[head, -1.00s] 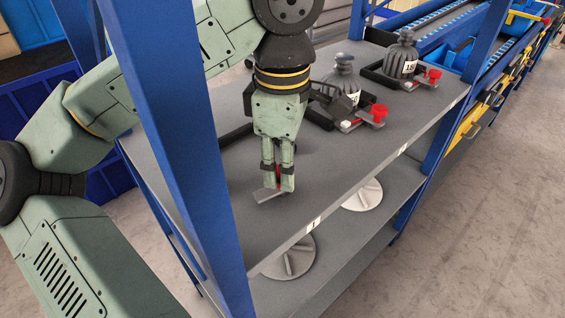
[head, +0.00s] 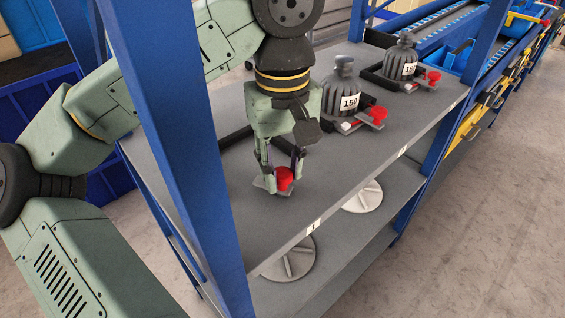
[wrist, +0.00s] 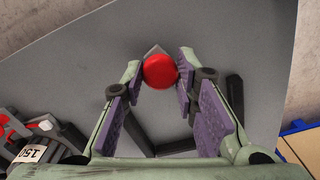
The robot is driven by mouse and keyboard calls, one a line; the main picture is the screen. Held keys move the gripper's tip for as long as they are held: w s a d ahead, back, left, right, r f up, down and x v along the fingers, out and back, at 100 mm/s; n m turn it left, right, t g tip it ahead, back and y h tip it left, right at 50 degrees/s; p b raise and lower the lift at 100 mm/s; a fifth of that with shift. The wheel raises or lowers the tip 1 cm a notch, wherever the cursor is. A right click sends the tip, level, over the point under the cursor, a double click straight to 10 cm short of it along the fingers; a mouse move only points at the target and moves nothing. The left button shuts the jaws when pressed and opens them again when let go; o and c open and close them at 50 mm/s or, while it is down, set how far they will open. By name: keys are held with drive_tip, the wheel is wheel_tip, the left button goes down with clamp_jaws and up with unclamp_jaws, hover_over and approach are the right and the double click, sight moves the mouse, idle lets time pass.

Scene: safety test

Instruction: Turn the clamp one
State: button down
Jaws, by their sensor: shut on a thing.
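Clamp one has a red knob (head: 284,179) at the front of the upper shelf, near the edge label "1" (head: 310,227). A small grey metal piece (head: 262,184) shows beside the knob. My gripper (head: 280,171) points down at it and is shut on the red knob, one finger on each side. In the wrist view the knob (wrist: 160,71) sits between the fingertips, with a grey corner of metal behind it. The dark frame of this clamp (wrist: 235,100) is partly hidden by the fingers.
A grey bottle marked 150 (head: 343,95) stands in a second clamp with a red knob (head: 376,113) to the right. Another bottle (head: 400,62) and clamp stand farther back. A blue post (head: 180,130) rises close to my arm. The shelf front is clear.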

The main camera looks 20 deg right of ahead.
sight(282, 172)
drive_tip(key=m, duration=0.4)
drive_tip(key=shift+m, duration=0.4)
idle(0.4)
drive_tip(key=c, duration=1.2)
unclamp_jaws()
drive_tip(key=shift+c, duration=0.2)
wheel_tip(282, 172, up, 8)
drive_tip(key=shift+f, duration=0.2)
